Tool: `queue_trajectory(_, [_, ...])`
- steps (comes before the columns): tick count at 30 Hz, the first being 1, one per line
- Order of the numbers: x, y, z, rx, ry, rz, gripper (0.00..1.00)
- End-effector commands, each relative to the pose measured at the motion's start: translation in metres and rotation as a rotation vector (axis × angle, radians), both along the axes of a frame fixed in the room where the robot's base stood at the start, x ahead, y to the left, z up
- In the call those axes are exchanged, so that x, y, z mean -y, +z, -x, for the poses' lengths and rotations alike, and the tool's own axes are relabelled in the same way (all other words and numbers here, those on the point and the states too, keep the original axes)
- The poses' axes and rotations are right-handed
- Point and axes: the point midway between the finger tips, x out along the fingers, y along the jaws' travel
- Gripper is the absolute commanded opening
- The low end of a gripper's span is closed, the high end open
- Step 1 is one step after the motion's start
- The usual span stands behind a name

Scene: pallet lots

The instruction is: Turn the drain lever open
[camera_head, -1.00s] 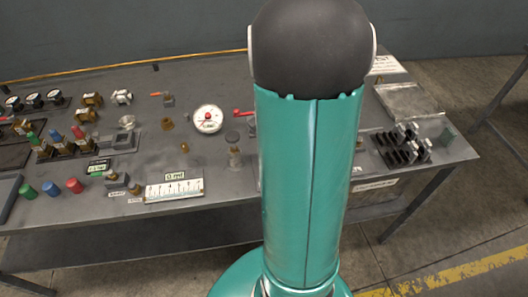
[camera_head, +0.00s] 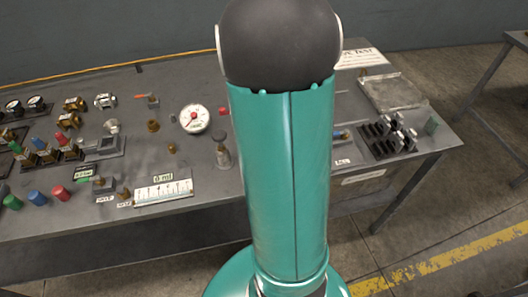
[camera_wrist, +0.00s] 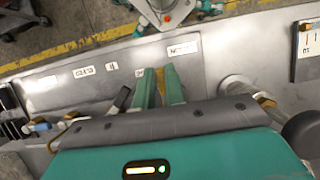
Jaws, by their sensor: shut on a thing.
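My gripper (camera_wrist: 158,74) shows in the wrist view as two green fingers. They are closed on a narrow yellow part (camera_wrist: 160,80), which I take to be the drain lever. Its pivot and most of its length are hidden by the fingers and the gripper body, so I cannot tell its angle. A white label (camera_wrist: 184,48) lies on the bench edge just beyond the fingertips; its text is too small to read. In the head view my own arm hides the gripper and the yellow part.
A blue-handled valve (camera_wrist: 42,126) is left of my gripper, and a round metal fitting (camera_wrist: 238,88) is close on the right. In the head view, a white gauge (camera_head: 195,118), a ruled scale plate (camera_head: 163,192), a black block (camera_head: 388,137) and an empty tray (camera_head: 394,93) crowd the bench.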

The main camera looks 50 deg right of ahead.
Motion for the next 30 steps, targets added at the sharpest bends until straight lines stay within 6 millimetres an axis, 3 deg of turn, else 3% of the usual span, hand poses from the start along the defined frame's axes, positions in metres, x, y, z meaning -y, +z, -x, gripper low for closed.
queue_trajectory(14, [0.0010,0.0003,0.0004,0.002,0.015,0.001,0.00])
queue_trajectory(15, [0.0010,0.0003,0.0004,0.002,0.015,0.001,0.18])
queue_trajectory(18, [0.0010,0.0003,0.0004,0.001,0.014,0.001,0.34])
queue_trajectory(30, [0.0030,0.0082,-0.0031,0.003,0.014,0.003,0.34])
